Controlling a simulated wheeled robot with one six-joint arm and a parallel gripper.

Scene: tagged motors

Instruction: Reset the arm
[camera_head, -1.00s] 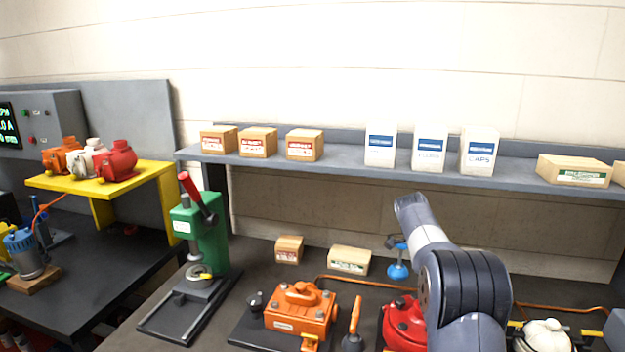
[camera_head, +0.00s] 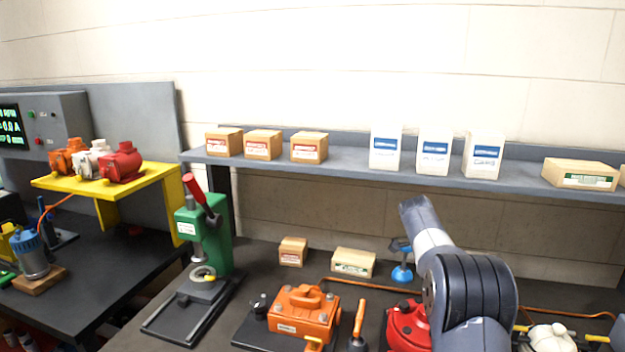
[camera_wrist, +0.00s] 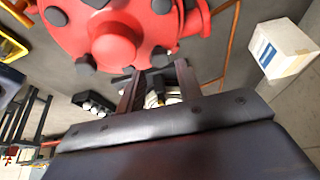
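My arm (camera_head: 465,285) stands at the right of the head view, bent at the elbow, with its upper end below the shelf. My gripper is not visible in the head view. In the wrist view my gripper (camera_wrist: 158,82) shows two dark fingers set apart, with nothing held between them. A red motor housing (camera_wrist: 115,40) with dark bolts fills the upper left of the wrist view, beyond the fingertips. In the head view a red motor (camera_head: 407,322) sits on the bench, partly hidden by my arm.
An orange motor (camera_head: 303,312) and a green press (camera_head: 205,240) stand on the bench. A grey shelf (camera_head: 345,172) behind holds several boxes. A yellow stand (camera_head: 150,180) at left bears three motors. A white motor (camera_head: 550,337) is right of my arm.

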